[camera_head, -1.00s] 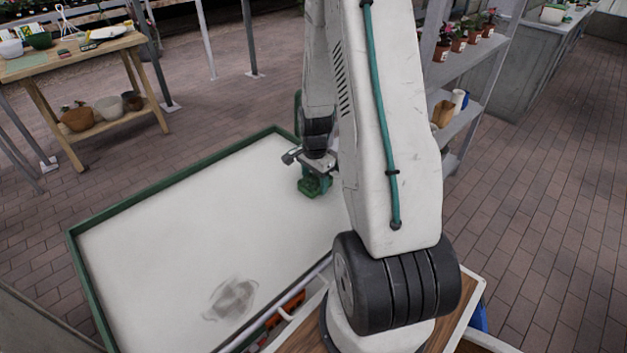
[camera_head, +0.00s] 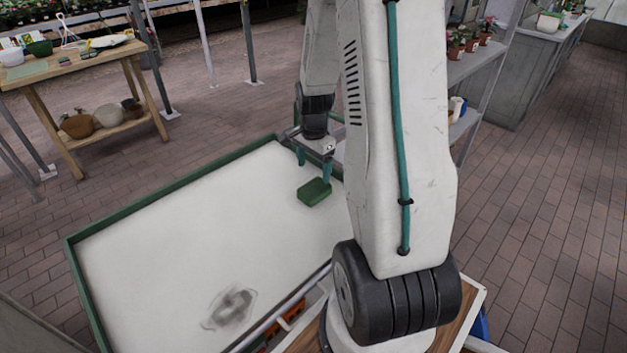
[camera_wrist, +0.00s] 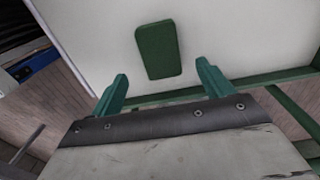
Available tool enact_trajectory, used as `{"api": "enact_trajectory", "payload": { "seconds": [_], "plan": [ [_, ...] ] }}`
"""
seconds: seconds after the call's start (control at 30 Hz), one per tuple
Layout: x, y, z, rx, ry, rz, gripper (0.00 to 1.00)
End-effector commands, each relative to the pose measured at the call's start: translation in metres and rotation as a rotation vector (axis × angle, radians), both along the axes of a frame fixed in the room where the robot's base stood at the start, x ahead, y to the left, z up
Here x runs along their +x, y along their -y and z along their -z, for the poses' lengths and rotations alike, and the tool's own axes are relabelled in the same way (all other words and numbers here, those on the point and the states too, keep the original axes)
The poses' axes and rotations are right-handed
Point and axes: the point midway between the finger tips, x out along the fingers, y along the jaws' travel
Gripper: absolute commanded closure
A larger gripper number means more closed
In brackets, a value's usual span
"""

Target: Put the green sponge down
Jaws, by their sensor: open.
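The green sponge (camera_head: 314,191) lies flat on the white surface of the green-rimmed tray table (camera_head: 180,230), near its far right part. It also shows in the wrist view (camera_wrist: 159,49), past the fingertips. My gripper (camera_head: 314,170) is open and empty, above and just behind the sponge in the head view. In the wrist view its two teal fingers (camera_wrist: 160,85) are spread wide, apart from the sponge. My arm hides the right part of the tray table in the head view.
A dark grey smudge (camera_head: 231,308) marks the near part of the white surface. A wooden bench (camera_head: 100,60) with bowls and pots stands at the back left. A grey shelf (camera_head: 474,65) with potted plants stands at the right. Most of the white surface is clear.

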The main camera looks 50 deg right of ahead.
Motion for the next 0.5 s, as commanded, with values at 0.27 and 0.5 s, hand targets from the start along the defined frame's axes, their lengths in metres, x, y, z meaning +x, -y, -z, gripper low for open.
{"api": "enact_trajectory", "payload": {
  "seconds": [0.27, 0.5],
  "plan": [
    [0.000, -0.001, -0.034, -0.001, 0.002, -0.007, 0.20],
    [-0.002, -0.057, -0.097, -0.018, 0.025, -0.272, 0.20]
  ]
}}
